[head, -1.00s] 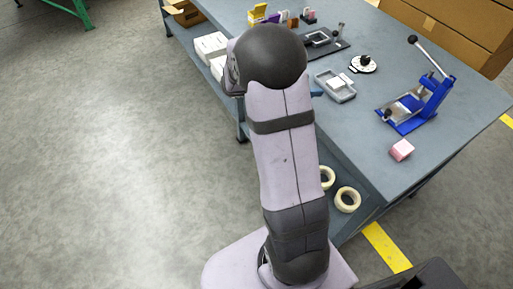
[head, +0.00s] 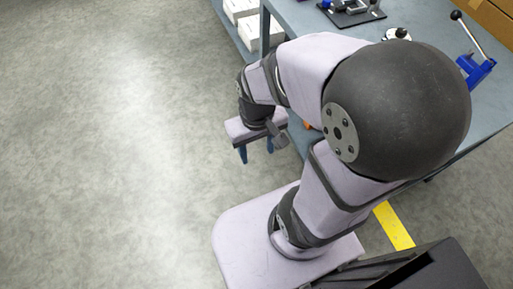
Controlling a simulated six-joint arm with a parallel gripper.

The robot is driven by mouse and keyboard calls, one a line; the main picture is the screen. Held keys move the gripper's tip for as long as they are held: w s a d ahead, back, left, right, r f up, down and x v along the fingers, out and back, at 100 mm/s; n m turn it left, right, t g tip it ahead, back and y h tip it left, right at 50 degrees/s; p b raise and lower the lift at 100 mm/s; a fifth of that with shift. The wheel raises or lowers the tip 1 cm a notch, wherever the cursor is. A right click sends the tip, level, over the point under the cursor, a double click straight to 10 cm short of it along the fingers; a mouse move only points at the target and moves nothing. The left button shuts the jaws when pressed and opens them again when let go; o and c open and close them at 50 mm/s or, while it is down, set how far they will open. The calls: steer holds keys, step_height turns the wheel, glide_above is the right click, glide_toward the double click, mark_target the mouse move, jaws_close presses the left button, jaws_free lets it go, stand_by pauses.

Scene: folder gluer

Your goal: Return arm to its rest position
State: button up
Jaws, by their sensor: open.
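My arm is folded, with its large dark elbow joint raised close to the camera at the right of the head view. My gripper (head: 257,152) hangs below the wrist over the floor, left of the workbench (head: 425,18). It points downward and its two blue fingers are apart with nothing between them. It touches nothing that I can see.
A blue press with a lever (head: 477,68) and a dark fixture plate (head: 352,14) stand on the bench. White boxes (head: 240,10) sit on the lower shelf. The concrete floor at left is clear. A yellow floor stripe (head: 394,227) runs beside my base.

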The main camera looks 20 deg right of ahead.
steer(key=shift+a, duration=0.1)
step_height(320, 180, up, 14)
steer(key=p, duration=1.4)
